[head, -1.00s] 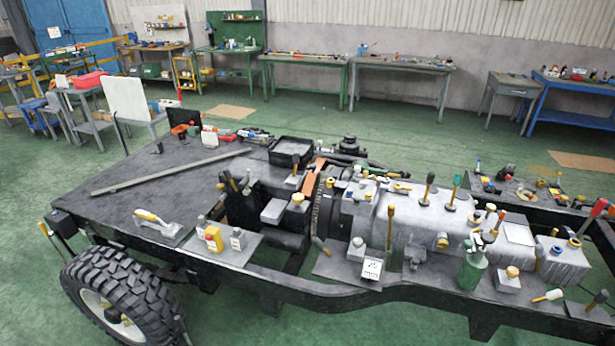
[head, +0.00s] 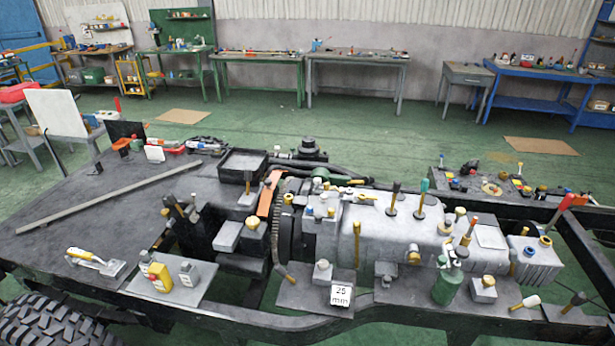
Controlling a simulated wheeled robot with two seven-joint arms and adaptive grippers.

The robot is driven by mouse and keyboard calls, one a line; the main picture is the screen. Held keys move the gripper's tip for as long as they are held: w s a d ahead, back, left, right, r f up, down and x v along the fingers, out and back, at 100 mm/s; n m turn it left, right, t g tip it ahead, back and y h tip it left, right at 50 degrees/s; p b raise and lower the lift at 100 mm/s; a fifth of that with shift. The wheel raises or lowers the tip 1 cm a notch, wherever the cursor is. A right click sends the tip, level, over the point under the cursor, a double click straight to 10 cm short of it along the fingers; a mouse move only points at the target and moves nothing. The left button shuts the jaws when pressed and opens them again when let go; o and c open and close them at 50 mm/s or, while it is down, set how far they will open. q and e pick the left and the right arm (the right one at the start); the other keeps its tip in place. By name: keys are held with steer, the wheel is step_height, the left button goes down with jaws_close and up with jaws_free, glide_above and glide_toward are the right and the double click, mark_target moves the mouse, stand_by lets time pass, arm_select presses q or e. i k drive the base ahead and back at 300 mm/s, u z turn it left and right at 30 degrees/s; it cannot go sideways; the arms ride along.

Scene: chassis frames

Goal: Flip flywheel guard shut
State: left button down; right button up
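An orange strip-like plate, which looks like the flywheel guard (head: 270,193), stands tilted at the left end of the engine block in the head view. Just right of it is the dark toothed flywheel ring (head: 282,232). The guard leans up and away from the ring at its top; I cannot tell its hinge from here. Neither of my grippers shows in the view.
The chassis frame (head: 320,323) spans the foreground. Several tools stand upright on the grey engine block (head: 385,240). A 25 mm sign (head: 341,296) stands in front. A black tray (head: 243,163) sits behind the guard.

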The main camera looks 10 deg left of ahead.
mark_target(270, 183)
steer(key=z, duration=0.05)
steer(key=i, duration=1.15)
steer(key=u, duration=0.3)
